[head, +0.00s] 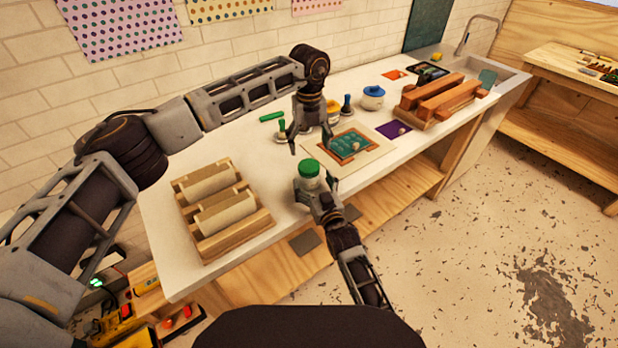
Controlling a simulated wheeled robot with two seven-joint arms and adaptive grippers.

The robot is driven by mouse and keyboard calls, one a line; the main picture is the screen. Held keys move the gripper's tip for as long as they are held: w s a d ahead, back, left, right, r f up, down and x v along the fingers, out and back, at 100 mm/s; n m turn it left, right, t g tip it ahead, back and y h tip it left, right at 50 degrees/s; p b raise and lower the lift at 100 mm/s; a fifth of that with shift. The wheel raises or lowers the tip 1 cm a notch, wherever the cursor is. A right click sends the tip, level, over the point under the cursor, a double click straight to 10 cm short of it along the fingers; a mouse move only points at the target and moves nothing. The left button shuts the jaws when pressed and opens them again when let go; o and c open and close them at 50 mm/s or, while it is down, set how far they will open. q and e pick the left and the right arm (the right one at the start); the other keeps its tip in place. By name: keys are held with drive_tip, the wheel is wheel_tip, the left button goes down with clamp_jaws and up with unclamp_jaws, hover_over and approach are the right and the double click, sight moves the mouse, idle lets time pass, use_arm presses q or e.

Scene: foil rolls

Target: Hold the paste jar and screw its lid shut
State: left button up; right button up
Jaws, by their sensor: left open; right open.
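The paste jar (311,184) is a small pale jar near the front edge of the white worktop. Its green lid (309,167) sits on top of it; I cannot tell how tightly. My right gripper (318,192) is open at the jar's near side, its fingers low by the jar's body. Whether they touch it is unclear. My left gripper (307,143) is open and empty, pointing down, above and just behind the lid, apart from it.
A wooden rack with pale rolls (259,223) stands at left. A framed green panel (352,146) lies right of the jar. Behind are a green-handled tool (282,128), a blue-lidded pot (372,98) and a purple card (386,129). Reddish-brown blocks (450,100) lie farther right.

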drive_tip(key=shift+x, duration=1.15)
drive_tip(key=shift+c, duration=0.5)
